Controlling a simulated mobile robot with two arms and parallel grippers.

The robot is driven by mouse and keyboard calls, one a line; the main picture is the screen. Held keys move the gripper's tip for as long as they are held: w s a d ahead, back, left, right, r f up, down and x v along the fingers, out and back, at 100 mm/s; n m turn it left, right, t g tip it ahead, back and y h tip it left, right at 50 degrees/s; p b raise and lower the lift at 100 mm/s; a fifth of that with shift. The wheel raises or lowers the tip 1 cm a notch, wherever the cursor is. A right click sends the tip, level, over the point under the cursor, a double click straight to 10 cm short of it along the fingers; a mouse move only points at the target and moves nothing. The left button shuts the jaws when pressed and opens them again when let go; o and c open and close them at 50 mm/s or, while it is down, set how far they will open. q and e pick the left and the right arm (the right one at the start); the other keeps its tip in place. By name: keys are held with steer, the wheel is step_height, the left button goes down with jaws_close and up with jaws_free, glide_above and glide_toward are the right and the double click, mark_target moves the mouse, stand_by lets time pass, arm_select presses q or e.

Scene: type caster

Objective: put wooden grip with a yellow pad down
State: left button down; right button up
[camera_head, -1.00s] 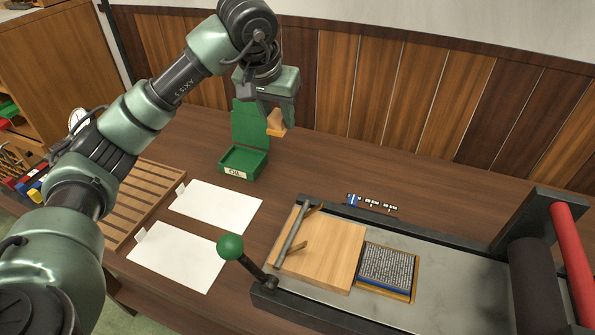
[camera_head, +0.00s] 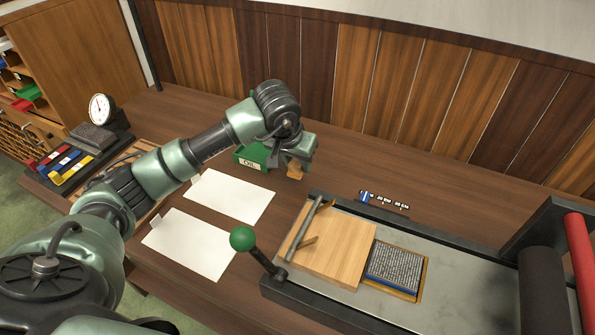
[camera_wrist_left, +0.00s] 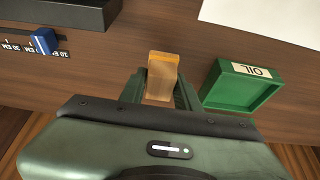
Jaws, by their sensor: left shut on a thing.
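My left gripper (camera_head: 291,163) is shut on the wooden grip (camera_head: 296,172), a small light-wood block. In the left wrist view, the wooden grip (camera_wrist_left: 161,82) sticks out between my left gripper's fingers (camera_wrist_left: 160,90), and its yellow-orange pad edge (camera_wrist_left: 164,56) shows at the far end. The wrist hides part of the block in the head view. The block is over the brown table, between the green OIL box and the press. I cannot tell whether it touches the table. My right gripper is not in view.
The green OIL box (camera_head: 248,166) stands just left of the gripper, partly hidden by the arm. White sheets (camera_head: 231,196) lie in front of it. The press bed (camera_head: 452,273) with a wooden board (camera_head: 340,252) is to the right. Bare table (camera_head: 345,165) lies behind the press.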

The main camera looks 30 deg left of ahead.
mark_target(297, 171)
arm_select(q)
steer(key=shift+f, duration=1.95)
steer(key=shift+f, duration=0.15)
steer(key=c, duration=1)
jaws_free()
steer(key=shift+s+r, duration=0.1)
steer(key=shift+r, duration=0.45)
steer(key=v, duration=1.1)
steer(key=shift+s+r+b, duration=0.1)
steer(key=shift+s+b, duration=0.05)
steer(key=shift+b, duration=0.2)
